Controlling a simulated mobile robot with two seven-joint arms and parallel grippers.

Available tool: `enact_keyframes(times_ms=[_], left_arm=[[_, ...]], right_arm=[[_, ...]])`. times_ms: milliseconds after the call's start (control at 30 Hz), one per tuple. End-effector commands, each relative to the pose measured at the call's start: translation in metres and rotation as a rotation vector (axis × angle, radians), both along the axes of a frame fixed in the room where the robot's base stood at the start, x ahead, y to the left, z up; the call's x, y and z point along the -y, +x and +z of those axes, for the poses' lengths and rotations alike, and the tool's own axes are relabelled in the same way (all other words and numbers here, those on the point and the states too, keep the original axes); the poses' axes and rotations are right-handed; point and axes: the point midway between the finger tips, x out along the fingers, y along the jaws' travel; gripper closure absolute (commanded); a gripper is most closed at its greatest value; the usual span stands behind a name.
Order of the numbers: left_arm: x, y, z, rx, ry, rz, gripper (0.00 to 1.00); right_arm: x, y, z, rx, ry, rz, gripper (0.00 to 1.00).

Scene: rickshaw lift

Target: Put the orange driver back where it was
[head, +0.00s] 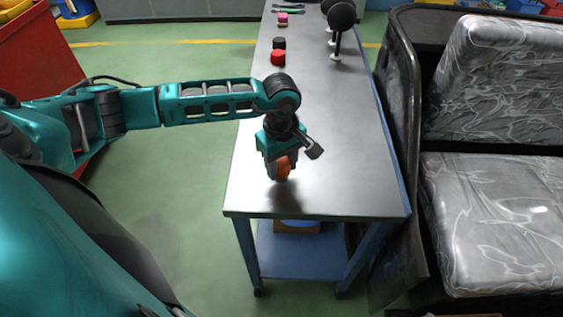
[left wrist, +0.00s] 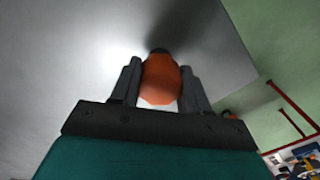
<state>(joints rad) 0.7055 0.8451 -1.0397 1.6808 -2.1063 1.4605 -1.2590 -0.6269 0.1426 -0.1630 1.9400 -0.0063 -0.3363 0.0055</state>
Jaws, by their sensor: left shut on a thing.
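The orange driver (head: 283,168) is between the fingers of my left gripper (head: 281,172), over the near part of the long metal table (head: 340,185). In the left wrist view the orange driver (left wrist: 161,80) sits between the two fingers of my left gripper (left wrist: 160,85), which is shut on it. Its dark end points away from the wrist camera, toward the table top. A dark shadow lies on the table beside it. I cannot tell whether the driver touches the table. My right gripper is not in view.
A red object (head: 278,58), a dark object (head: 279,43) and a pink object (head: 283,19) stand along the table's left side farther back. Black round-headed stands (head: 341,18) are at its far right. A vehicle with grey seats (head: 490,200) borders the right. The near table top is clear.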

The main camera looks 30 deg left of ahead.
Motion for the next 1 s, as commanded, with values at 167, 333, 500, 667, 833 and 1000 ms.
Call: enact_keyframes(times_ms=[167, 333, 500, 667, 833, 1000], left_arm=[[0.0, 0.0, 0.0, 0.001, 0.0, 0.0, 0.91], [0.0, 0.0, -0.002, 0.0, 0.0, 0.0, 0.48], [0.0, 0.0, -0.002, 0.0, 0.0, 0.0, 0.31], [0.0, 0.0, -0.002, 0.0, 0.0, 0.0, 0.29], [0.0, 0.0, 0.002, 0.0, 0.0, 0.0, 0.29], [0.0, 0.002, 0.023, 0.005, -0.001, 0.0, 0.29]], right_arm=[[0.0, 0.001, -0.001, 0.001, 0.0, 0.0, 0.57], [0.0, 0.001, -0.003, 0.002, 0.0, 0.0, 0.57], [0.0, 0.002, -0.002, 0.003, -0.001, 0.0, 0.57], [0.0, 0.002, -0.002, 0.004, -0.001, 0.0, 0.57], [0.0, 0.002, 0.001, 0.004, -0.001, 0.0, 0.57], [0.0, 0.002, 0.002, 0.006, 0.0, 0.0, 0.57]])
